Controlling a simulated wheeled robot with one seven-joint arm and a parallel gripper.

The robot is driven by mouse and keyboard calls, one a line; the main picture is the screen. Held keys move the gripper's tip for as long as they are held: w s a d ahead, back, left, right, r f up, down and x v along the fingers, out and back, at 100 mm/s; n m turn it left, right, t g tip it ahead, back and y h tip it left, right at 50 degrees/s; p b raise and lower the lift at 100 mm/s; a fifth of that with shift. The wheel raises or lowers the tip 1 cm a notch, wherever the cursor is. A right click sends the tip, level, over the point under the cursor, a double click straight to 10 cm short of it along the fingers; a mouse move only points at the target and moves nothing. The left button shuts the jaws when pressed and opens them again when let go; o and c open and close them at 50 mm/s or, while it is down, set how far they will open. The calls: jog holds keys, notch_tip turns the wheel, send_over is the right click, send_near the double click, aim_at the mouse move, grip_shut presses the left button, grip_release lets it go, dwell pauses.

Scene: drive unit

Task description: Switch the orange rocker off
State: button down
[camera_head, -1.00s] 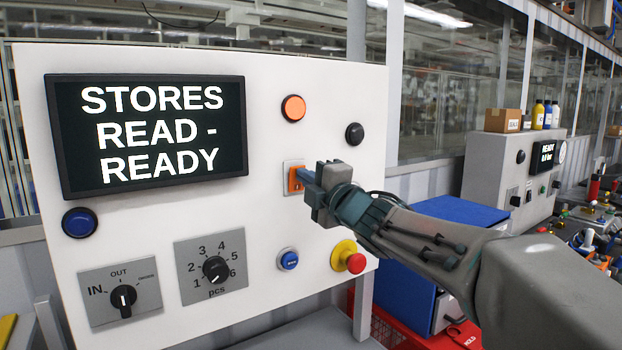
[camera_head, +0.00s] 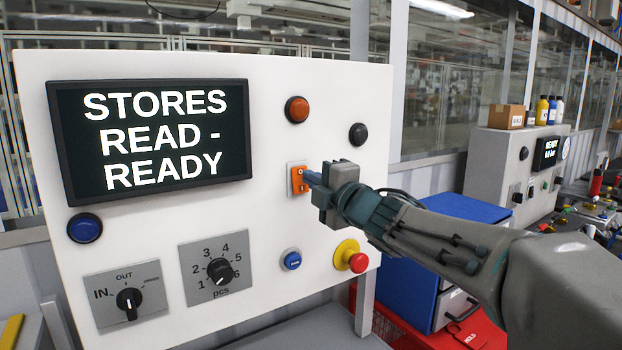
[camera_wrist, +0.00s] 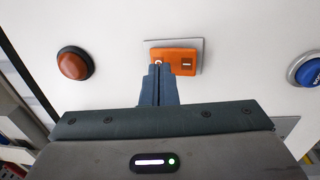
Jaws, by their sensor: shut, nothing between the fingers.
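The orange rocker (camera_head: 298,180) sits on a small grey plate on the white panel, right of the display. It also shows in the wrist view (camera_wrist: 174,61), with one end marked by a ring and the other by a dark bar. My gripper (camera_head: 306,178) is shut and empty, its fingertips at the rocker. In the wrist view the closed fingers (camera_wrist: 158,70) overlap the ring-marked end; I cannot tell whether they touch it. The round orange lamp (camera_head: 297,109) above the rocker looks dim.
The display (camera_head: 150,138) reads "STORES READ - READY". A black button (camera_head: 358,134), a blue button (camera_head: 291,260) and a red mushroom button (camera_head: 357,262) on yellow surround the rocker. Two knobs (camera_head: 129,300) (camera_head: 220,271) are lower left. Free air lies in front of the panel.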

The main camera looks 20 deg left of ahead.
jog(key=s+d+r+b, duration=0.1)
jog(key=s+d+r, duration=0.1)
jog(key=s+d, duration=0.5)
jog(key=d, duration=0.3)
jog(key=shift+d, duration=0.15)
jog(key=d+f+m+t+h, duration=0.1)
jog(key=d+f+m+h, duration=0.7)
jog(key=d, duration=0.3)
jog(key=d+f+m+h, duration=0.6)
jog(key=d+f+m, duration=0.2)
jog(key=d+m, duration=0.3)
jog(key=s+d+f+m+g, duration=0.2)
jog(key=s+f+m+g, duration=0.2)
jog(key=s+f, duration=0.4)
jog(key=s+d+f+m+g+h, duration=0.1)
jog(key=s+f+m+g, duration=0.4)
jog(key=s+f, duration=0.3)
jog(key=s, duration=0.2)
jog(key=shift+s+d+f, duration=0.3)
jog(key=shift+s+d, duration=0.1)
